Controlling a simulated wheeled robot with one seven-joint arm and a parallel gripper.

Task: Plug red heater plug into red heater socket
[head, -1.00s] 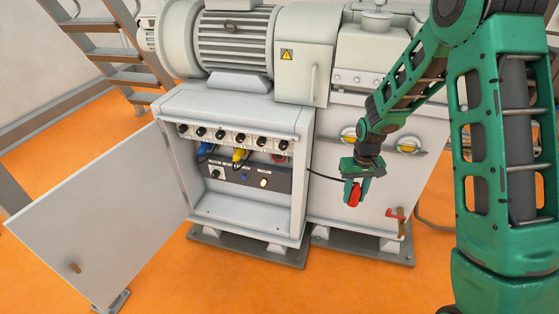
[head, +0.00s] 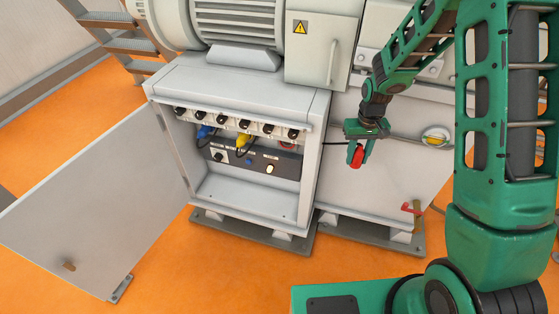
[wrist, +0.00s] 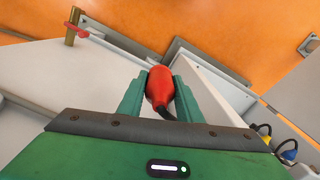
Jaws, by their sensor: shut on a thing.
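The red heater plug (head: 357,158) is held in my gripper (head: 359,153), in front of the machine's right panel and to the right of the open cabinet. In the wrist view the red plug (wrist: 160,88) sits between the two green fingers of my gripper (wrist: 160,90), its dark cable running back toward the palm. The red heater socket (head: 288,146) shows as a small red ring at the right end of the cabinet's upper row, partly hidden under the knob strip. The plug is apart from it.
The cabinet holds a blue plug (head: 204,132), a yellow plug (head: 243,140) and a dark control panel (head: 249,160). The cabinet's right side wall stands between my gripper and the interior. The open door (head: 95,220) swings out left. A red-handled valve (head: 412,209) is at lower right.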

